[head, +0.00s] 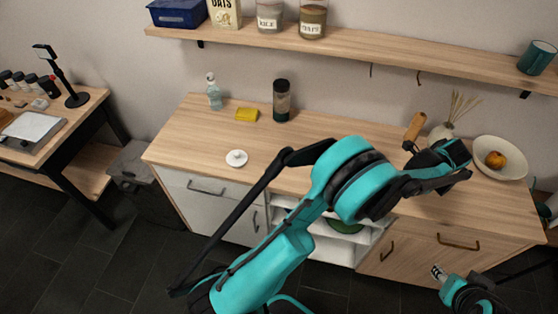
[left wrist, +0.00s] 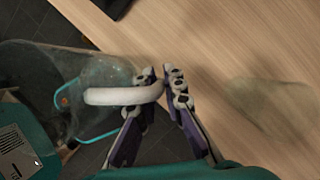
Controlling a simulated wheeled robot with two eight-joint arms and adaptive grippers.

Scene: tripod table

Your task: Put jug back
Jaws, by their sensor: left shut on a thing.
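In the left wrist view a see-through jug (left wrist: 95,68) with a pale handle (left wrist: 112,96) is at the left. The fingers of my left gripper (left wrist: 164,82) are shut on the end of this handle. The jug's body shows against dark floor tiles, beside the edge of a wooden surface. In the head view my left arm reaches over the counter to the right; its wrist covers the gripper, and I cannot make out the jug there. My right gripper (head: 439,272) is low at the right, in front of the cabinet; its finger opening is too small to tell.
The wooden counter (head: 200,140) holds a soap bottle (head: 214,92), yellow sponge (head: 247,115), dark-lidded jar (head: 282,101), white lid-like disc (head: 237,158) and fruit bowl (head: 510,165). The wall shelf (head: 400,58) carries jars and a teal mug (head: 537,57). The counter's middle is fairly clear.

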